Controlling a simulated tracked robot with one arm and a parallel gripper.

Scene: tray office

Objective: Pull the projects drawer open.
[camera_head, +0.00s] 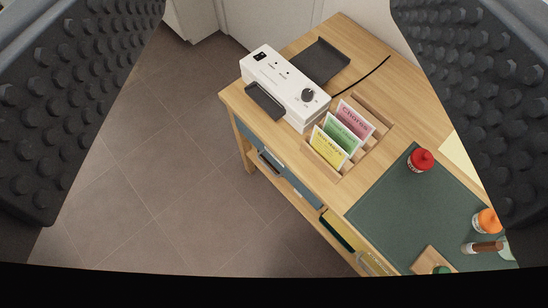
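The wooden desk (232,96) has drawers along its front edge, below the top. A blue-grey drawer front (301,190) with a small pale label and a dark handle (269,162) is at the left part. A yellow drawer front (345,227) with a dark green strip and a pale plate is further right and nearer. The label words are too small to read, so I cannot tell which is the projects drawer. My gripper (272,222) is wide open and empty, its dark studded fingers at the left and right picture edges, apart from the desk.
A white machine (285,85) and a dark tray (320,60) stand on the desk. A wooden rack holds several coloured cards (342,130). A green mat (395,205) carries red (420,160) and orange-topped (486,221) items. The tiled floor (150,170) at left is clear.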

